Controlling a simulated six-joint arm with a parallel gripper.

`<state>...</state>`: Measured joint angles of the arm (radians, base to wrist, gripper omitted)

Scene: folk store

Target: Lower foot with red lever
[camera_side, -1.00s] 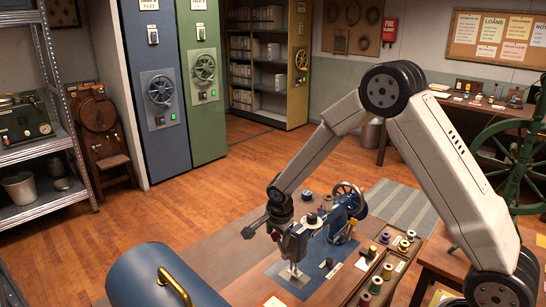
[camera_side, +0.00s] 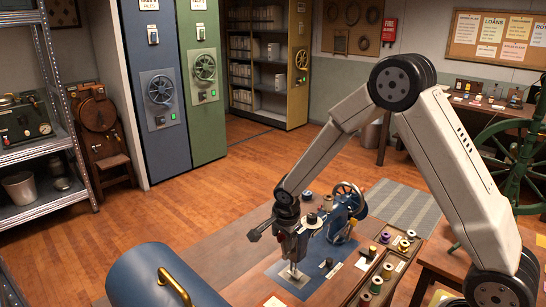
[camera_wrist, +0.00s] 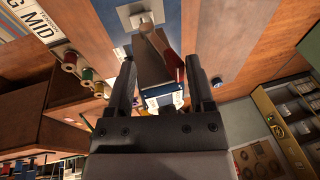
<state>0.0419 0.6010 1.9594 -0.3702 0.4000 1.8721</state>
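The blue sewing machine (camera_side: 343,213) stands on a wooden table, its handwheel at the right end. Its needle end, with a pale metal plate (camera_side: 293,274) below, is largely covered by my gripper (camera_side: 292,246) in the side view. In the wrist view my gripper (camera_wrist: 161,80) has its two dark fingers apart, with part of the machine's head (camera_wrist: 163,97) between them. The red lever (camera_wrist: 173,65) shows between the fingers, closer to the right one. I cannot tell whether a finger touches it. The foot (camera_wrist: 141,20) is small and unclear near the top of the wrist view.
A wooden tray of thread spools (camera_side: 383,270) is right of the machine. A blue rounded case (camera_side: 150,278) with a brass handle stands at the front left. A green spoked wheel (camera_side: 515,150) is at the far right.

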